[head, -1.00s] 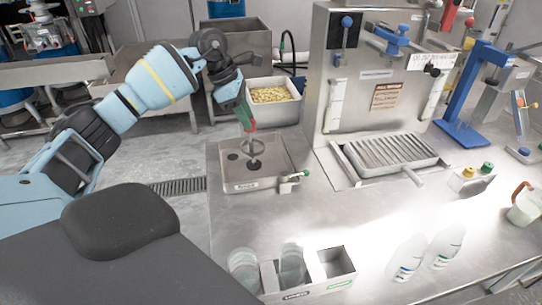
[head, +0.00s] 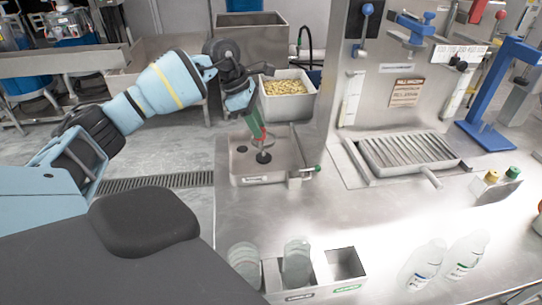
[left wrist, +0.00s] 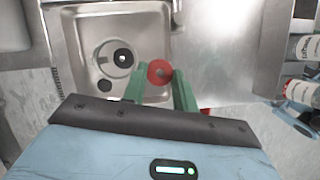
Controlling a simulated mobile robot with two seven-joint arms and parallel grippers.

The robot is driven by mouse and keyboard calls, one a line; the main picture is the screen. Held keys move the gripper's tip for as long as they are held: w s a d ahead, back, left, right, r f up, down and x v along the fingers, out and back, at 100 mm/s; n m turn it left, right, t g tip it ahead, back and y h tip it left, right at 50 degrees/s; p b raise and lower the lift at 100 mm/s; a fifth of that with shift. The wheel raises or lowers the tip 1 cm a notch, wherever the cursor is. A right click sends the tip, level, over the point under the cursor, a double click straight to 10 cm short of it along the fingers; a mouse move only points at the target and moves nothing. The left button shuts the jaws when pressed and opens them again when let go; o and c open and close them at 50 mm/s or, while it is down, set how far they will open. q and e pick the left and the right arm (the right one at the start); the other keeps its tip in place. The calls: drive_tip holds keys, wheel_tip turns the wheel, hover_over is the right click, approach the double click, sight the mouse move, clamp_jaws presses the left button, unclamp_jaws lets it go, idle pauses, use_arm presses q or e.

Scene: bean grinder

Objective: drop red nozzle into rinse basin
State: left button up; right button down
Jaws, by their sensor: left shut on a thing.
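My left gripper (head: 259,129) has green fingers and is shut on the red nozzle (head: 262,136). It holds the nozzle over the steel rinse basin (head: 250,180). In the left wrist view, the red nozzle (left wrist: 159,72) shows as a red disc between the green fingertips (left wrist: 160,80). Below it lies the rinse basin (left wrist: 150,35), with a pale ring around a dark round part and another dark round spot on its floor. The nozzle appears above the basin floor, towards the basin's right side in the wrist view. My right gripper is not in view.
A tap with a green tip (head: 317,168) stands at the basin's right edge. A bin of yellowish pieces (head: 287,88) is behind the basin. A ribbed drip tray (head: 410,153), a box with cups (head: 340,262) and bottles (head: 425,262) stand on the steel counter.

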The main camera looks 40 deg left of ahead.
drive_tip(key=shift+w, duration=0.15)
use_arm(q)
drive_tip(key=o, duration=0.8)
drive_tip(key=shift+o, duration=1.2)
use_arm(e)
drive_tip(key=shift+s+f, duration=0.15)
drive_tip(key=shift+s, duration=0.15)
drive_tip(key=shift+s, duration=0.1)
use_arm(q)
drive_tip(key=v, duration=0.7)
drive_tip(key=shift+r, duration=0.35)
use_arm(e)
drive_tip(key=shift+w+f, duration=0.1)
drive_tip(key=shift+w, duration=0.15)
use_arm(q)
drive_tip(key=shift+s+a, duration=0.1)
drive_tip(key=shift+a, duration=0.05)
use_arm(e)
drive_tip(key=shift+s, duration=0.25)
